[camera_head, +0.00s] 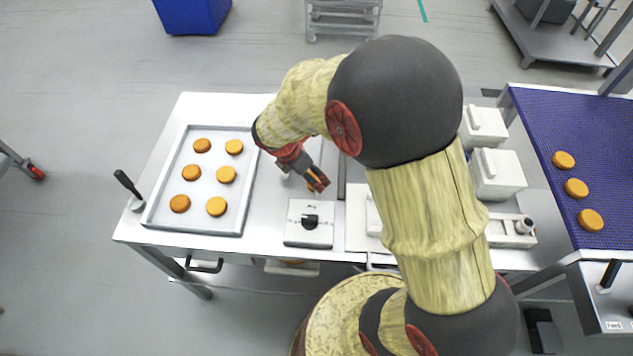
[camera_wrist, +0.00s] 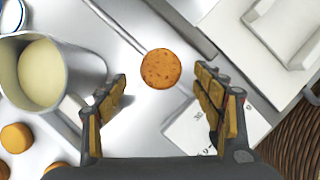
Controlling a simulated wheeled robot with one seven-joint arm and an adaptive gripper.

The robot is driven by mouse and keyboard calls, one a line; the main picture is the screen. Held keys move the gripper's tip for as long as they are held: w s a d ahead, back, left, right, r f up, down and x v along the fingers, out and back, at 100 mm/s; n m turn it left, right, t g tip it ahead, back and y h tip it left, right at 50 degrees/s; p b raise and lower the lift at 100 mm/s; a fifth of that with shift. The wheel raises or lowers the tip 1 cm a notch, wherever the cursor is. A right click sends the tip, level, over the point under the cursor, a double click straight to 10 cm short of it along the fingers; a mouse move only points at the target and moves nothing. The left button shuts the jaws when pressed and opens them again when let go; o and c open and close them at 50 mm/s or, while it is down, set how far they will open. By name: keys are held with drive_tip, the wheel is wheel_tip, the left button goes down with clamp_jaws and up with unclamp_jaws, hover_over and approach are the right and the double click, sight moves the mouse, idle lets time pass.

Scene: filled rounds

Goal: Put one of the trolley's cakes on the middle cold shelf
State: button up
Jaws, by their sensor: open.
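My gripper (camera_head: 318,181) is over the steel table, right of the baking tray, with its fingers open. In the wrist view, a single round orange-brown cake (camera_wrist: 160,68) lies on the metal surface, ahead of and between the open fingertips (camera_wrist: 166,88); nothing is held. In the head view this cake is mostly hidden by the gripper. Several similar cakes (camera_head: 227,174) lie in two columns on the tray. I cannot make out a trolley with cakes or the middle cold shelf in these views.
The baking tray (camera_head: 149,213) fills the table's left part. A white box with a black knob (camera_head: 309,223) stands just in front of the gripper. White lidded containers (camera_head: 497,172) stand to the right. A blue perforated belt (camera_head: 560,120) carries three cakes. A metal jug (camera_wrist: 85,72) stands left of the fingers.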

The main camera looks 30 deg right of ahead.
sight(315, 177)
drive_tip(key=b+x, duration=0.2)
drive_tip(key=x, duration=0.3)
drive_tip(key=shift+r, duration=0.1)
drive_tip(key=shift+c, duration=0.3)
drive_tip(key=c, duration=0.8)
drive_tip(key=shift+r, duration=0.1)
